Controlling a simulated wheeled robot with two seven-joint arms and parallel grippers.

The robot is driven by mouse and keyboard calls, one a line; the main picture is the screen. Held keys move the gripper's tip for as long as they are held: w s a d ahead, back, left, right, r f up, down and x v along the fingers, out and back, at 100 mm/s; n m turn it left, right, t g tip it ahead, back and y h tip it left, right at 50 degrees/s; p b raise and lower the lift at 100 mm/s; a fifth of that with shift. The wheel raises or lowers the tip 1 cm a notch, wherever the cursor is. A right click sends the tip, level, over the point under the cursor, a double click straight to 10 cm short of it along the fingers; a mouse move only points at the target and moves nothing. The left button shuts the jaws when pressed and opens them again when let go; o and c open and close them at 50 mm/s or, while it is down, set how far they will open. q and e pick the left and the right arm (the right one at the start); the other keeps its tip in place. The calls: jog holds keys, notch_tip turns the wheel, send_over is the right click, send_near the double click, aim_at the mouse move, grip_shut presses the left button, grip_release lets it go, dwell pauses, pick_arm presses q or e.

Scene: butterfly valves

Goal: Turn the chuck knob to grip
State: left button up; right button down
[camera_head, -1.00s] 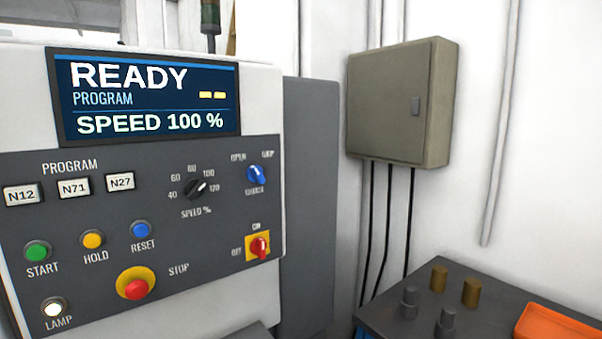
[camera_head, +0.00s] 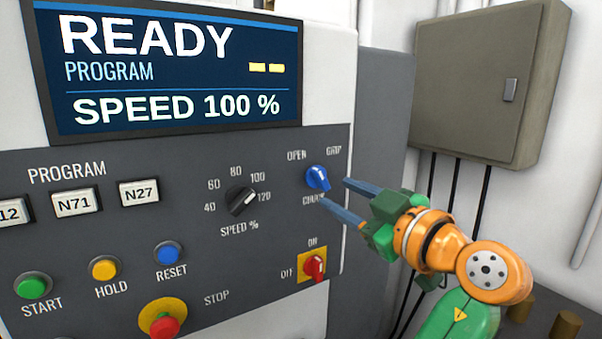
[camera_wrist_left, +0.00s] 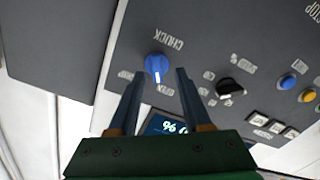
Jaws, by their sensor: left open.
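The blue chuck knob (camera_head: 317,178) is on the dark panel, between the OPEN and GRIP labels above and the CHUCK label below. Its white mark points up and left toward OPEN. My left gripper (camera_head: 334,192) reaches in from the right with its fingers open, just right of the knob in the head view. In the left wrist view the knob (camera_wrist_left: 157,65) shows between the two open fingertips (camera_wrist_left: 160,72), apart from both as far as I can see. The gap in depth to the panel is hard to tell. My right gripper is not in view.
The speed dial (camera_head: 242,200) is left of the knob. A red switch on a yellow plate (camera_head: 313,264) is below it, near my lower finger. A display (camera_head: 175,70) is above. A grey wall box (camera_head: 480,85) is at the back right, above hanging cables.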

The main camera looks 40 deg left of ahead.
aim_at(324, 182)
pick_arm(q)
jog(key=shift+w+a+r+p, duration=0.25)
jog(key=shift+a+p, duration=0.1)
jog(key=shift+a, duration=0.2)
jog(key=p, duration=0.1)
jog(key=r+p, duration=0.1)
jog(key=shift+w+a+r+p, duration=0.15)
jog(key=shift+a+p, duration=0.15)
jog(key=shift+a, duration=0.05)
jog(key=shift+w+a+f, duration=0.3)
jog(key=shift+a, duration=0.35)
jog(key=shift+w+a+f, duration=0.25)
jog(key=shift+a+f, duration=0.05)
jog(key=shift+a, duration=0.4)
jog(key=shift+s+d+r, duration=0.1)
jog(key=shift+d, duration=0.25)
grip_shut()
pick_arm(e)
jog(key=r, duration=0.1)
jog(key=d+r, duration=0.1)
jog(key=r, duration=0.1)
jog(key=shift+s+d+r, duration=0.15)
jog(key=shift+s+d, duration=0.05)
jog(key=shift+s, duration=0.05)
